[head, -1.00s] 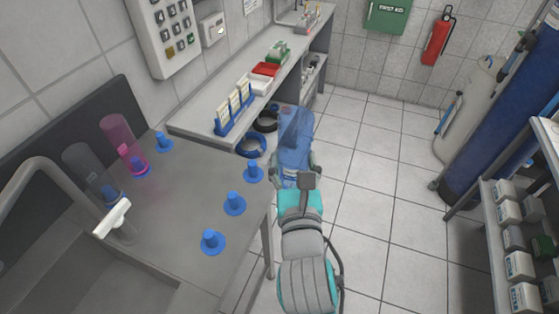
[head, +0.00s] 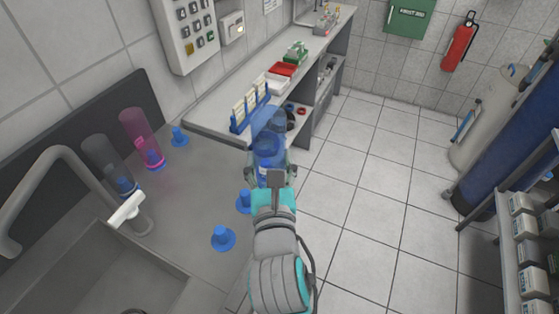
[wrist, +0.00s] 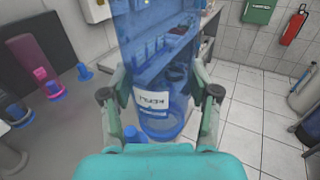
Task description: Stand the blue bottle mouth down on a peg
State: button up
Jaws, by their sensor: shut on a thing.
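The see-through blue bottle (head: 268,146) is held in my gripper (head: 270,172), above the near edge of the grey bench. In the wrist view the bottle (wrist: 158,60) stands between both fingers of my gripper (wrist: 160,100), with a white label low on it. I cannot tell which end is its mouth. Bare blue pegs stand on the bench: one at the back (head: 179,137), one at the front (head: 223,238) and one beside my gripper (head: 244,201). A peg top (wrist: 136,134) shows just below the bottle in the wrist view.
A pink bottle (head: 139,135) and a clear grey bottle (head: 106,162) stand on pegs at the left, near the tap (head: 128,210) and sink. Behind is a side bench with a blue rack (head: 250,107).

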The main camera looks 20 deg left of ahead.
jog(key=shift+w+a+f, duration=0.15)
jog(key=shift+a+f, duration=0.75)
jog(key=shift+a, duration=0.3)
jog(key=shift+w+a+f, duration=0.2)
jog(key=shift+a+f, duration=0.65)
jog(key=shift+a, duration=0.35)
jog(key=shift+w+a+f, duration=0.15)
jog(key=shift+a+f, duration=0.75)
jog(key=shift+a, duration=0.3)
jog(key=shift+s+f, duration=0.15)
jog(key=shift+f, duration=0.05)
jog(key=shift+f, duration=0.5)
jog(key=shift+f, duration=0.7)
jog(key=shift+f, duration=0.15)
jog(key=shift+f, duration=0.85)
jog(key=shift+f, duration=0.15)
